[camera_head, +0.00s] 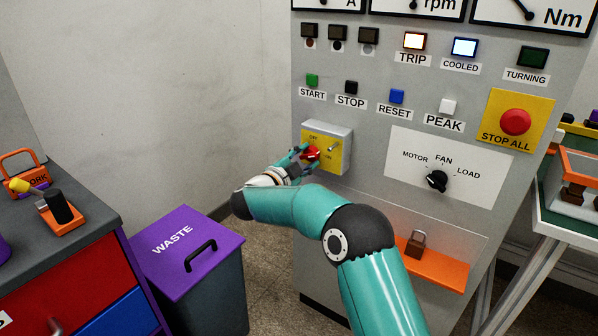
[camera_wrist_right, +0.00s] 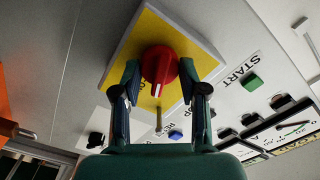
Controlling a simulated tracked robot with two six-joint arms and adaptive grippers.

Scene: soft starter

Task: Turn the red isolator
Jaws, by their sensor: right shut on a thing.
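The red isolator (camera_head: 312,153) is a round red knob on a yellow plate (camera_head: 342,158) of a small grey box, on the left side of the grey control panel. The plate carries OFF and ON marks. My right gripper (camera_head: 304,155) reaches the knob from the left and partly hides it. In the right wrist view, the red isolator (camera_wrist_right: 159,66) sits between the two fingertips of my right gripper (camera_wrist_right: 160,82), which are shut on its sides. My left gripper is in neither view.
The panel has START, STOP and RESET buttons, a red STOP ALL button (camera_head: 515,122) and a black selector (camera_head: 437,180). An orange shelf with a padlock (camera_head: 416,243) is below. A purple-lidded waste bin (camera_head: 187,253) and a workbench (camera_head: 84,217) stand left.

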